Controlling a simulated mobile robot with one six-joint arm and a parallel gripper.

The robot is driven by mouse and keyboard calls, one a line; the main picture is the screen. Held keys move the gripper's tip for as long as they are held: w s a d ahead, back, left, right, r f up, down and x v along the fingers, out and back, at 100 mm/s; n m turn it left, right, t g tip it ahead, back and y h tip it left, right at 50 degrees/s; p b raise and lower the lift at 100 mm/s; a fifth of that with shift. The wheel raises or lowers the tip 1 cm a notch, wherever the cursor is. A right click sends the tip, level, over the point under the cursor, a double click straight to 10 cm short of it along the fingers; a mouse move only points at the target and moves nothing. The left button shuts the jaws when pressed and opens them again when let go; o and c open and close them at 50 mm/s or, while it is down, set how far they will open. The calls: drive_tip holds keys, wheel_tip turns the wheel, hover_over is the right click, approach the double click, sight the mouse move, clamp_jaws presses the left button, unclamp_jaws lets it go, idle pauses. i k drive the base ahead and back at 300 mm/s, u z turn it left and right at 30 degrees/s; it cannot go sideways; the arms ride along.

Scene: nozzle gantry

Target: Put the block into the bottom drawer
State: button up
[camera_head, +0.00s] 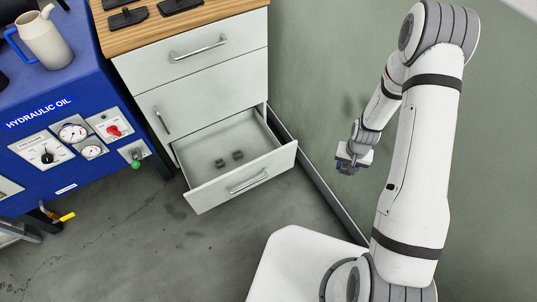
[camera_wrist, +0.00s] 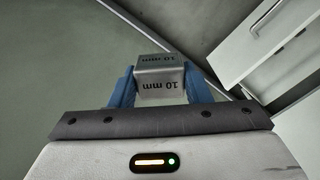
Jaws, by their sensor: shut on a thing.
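A silver metal block (camera_wrist: 161,82) marked "10 mm" sits between the blue fingers of my gripper (camera_wrist: 161,90) in the wrist view. My gripper is shut on it. In the head view my gripper (camera_head: 350,165) hangs in the air to the right of the cabinet, apart from it; the block is too small to make out clearly there. The bottom drawer (camera_head: 243,183) is pulled open. Two small dark pieces (camera_head: 229,159) lie on its floor. Part of the open drawer front (camera_wrist: 285,35) seems to show at the upper right of the wrist view.
A blue hydraulic oil unit (camera_head: 75,125) with gauges stands at the left, with a jug (camera_head: 45,40) on top. A green wall (camera_head: 325,60) is behind my arm. Floor in front is clear.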

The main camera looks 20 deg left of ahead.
sight(257, 147)
drive_tip(key=u, duration=0.75)
drive_tip(key=i, duration=1.15)
drive_tip(key=u, duration=0.4)
drive_tip(key=k, duration=0.8)
drive_tip(key=u, duration=0.2)
drive_tip(key=i, duration=0.8)
drive_tip(key=z, duration=0.1)
